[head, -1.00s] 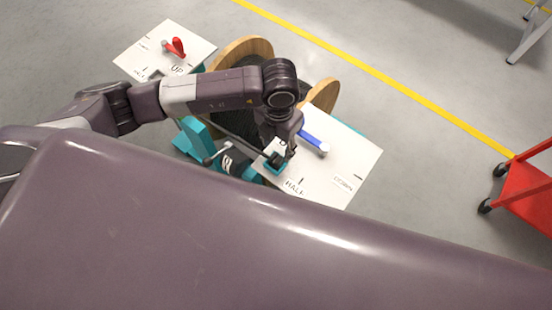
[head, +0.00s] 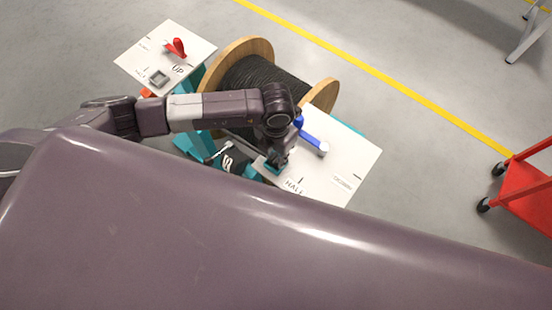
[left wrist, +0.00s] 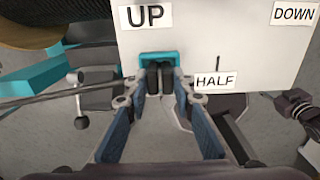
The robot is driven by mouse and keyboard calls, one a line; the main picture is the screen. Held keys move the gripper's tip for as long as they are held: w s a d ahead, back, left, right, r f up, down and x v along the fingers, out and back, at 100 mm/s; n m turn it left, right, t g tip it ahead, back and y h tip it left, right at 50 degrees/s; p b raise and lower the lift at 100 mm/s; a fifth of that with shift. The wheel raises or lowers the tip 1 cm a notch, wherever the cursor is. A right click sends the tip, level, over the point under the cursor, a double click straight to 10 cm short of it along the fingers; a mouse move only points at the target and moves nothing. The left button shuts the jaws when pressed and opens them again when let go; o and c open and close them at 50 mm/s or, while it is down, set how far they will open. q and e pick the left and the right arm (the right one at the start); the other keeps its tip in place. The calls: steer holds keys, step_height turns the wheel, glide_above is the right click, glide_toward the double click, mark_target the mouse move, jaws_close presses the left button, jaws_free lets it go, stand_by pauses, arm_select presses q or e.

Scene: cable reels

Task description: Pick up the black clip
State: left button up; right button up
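My left gripper (head: 277,160) is low at the near left edge of the right white board (head: 325,165). In the left wrist view its dark fingertips (left wrist: 160,80) are close together at a small teal holder (left wrist: 160,57), below the UP label. The holder also shows in the head view (head: 266,170). I cannot make out the black clip apart from the dark fingertips, so I cannot tell if it is between them. A dark jointed part at the right of the left wrist view may be my right gripper (left wrist: 300,105); its state is unclear.
A wooden reel of black cable (head: 265,75) stands behind the arm. A blue lever (head: 313,142) is on the right board, close to the gripper. The left board (head: 145,55) carries a red lever (head: 177,47) and a small grey-green holder (head: 158,78). A red cart (head: 525,190) stands right.

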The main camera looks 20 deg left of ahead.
arm_select(q)
jaws_close()
steer(key=shift+r, duration=0.1)
steer(key=shift+r, duration=0.65)
step_height(320, 180, up, 19)
steer(key=b, duration=0.1)
steer(key=shift+f, duration=0.2)
step_height(320, 180, up, 5)
steer(key=p, duration=0.3)
glide_above(276, 157)
steer(key=shift+s, duration=0.1)
